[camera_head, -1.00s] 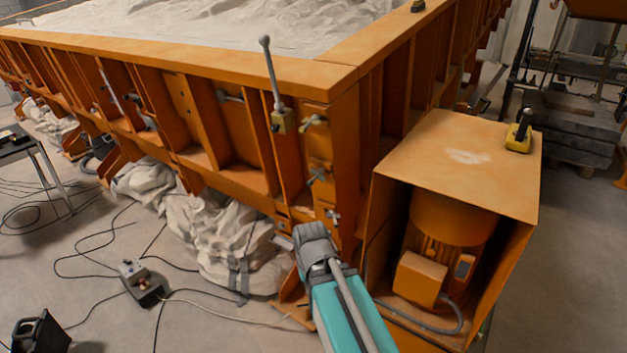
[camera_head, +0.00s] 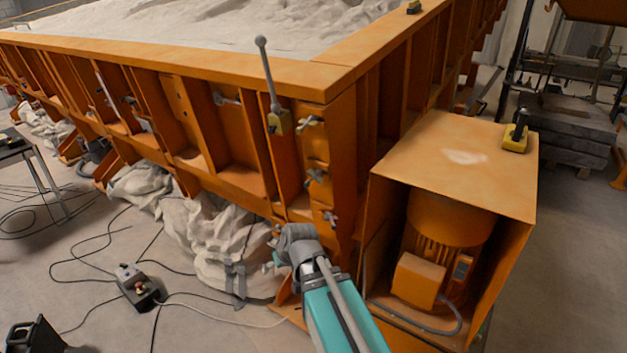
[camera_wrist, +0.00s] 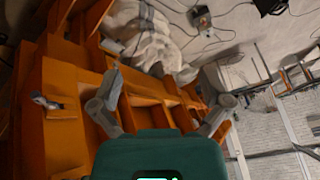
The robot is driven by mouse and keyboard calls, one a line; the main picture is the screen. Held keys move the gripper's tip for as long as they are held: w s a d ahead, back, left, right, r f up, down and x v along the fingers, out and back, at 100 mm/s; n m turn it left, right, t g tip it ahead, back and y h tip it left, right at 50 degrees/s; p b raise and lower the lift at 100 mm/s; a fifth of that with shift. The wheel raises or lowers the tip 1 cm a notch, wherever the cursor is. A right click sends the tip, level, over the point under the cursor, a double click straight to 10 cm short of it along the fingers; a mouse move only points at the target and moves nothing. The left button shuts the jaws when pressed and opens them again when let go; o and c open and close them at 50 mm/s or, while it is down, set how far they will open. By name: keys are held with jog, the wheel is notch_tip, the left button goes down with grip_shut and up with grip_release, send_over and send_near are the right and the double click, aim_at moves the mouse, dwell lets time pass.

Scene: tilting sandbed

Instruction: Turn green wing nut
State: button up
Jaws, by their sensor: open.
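Small wing nuts sit in a column on the orange corner post in the head view. The top one (camera_head: 311,121) looks yellowish, the middle one (camera_head: 317,176) dull grey-green, and the lower one (camera_head: 331,218) greyish. Their colours are muted, so I cannot tell for sure which is the green one. My gripper (camera_head: 276,248) is below and left of them, near the bed's lower edge. In the wrist view my gripper (camera_wrist: 165,88) has its grey fingers spread wide, with nothing held. A small grey wing-shaped fastener (camera_wrist: 45,103) sits on orange metal left of the fingers.
A grey lever (camera_head: 267,75) stands up beside the wing nuts. The orange motor housing (camera_head: 455,165) is right of my arm. White cloth (camera_head: 225,240) bulges under the bed at left. Cables and a control box (camera_head: 138,287) lie on the floor.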

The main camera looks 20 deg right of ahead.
jog(key=w+a+r+m+t+y+b, duration=0.15)
jog(key=w+a+r+t, duration=0.25)
jog(key=w+r+t, duration=0.95)
jog(key=w+d+r+m+t+h+b, duration=0.1)
jog(key=w+d+r+m+h+b, duration=0.1)
jog(key=w+d+m+h, duration=0.4)
jog(key=m+g+h+b, duration=0.1)
jog(key=m+g+h, duration=0.6)
jog(key=m+h, duration=0.3)
send_near(310, 181)
jog(key=shift+s+a+f+n+t+h, duration=0.25)
jog(key=shift+s+a+f+n+h, duration=0.1)
jog(key=shift+a+f+h, duration=0.25)
jog(key=shift+w+r, duration=0.1)
jog(key=shift+w, duration=0.05)
jog(key=x, duration=1.3)
jog(key=shift+w+d, duration=0.2)
jog(key=shift+d, duration=0.1)
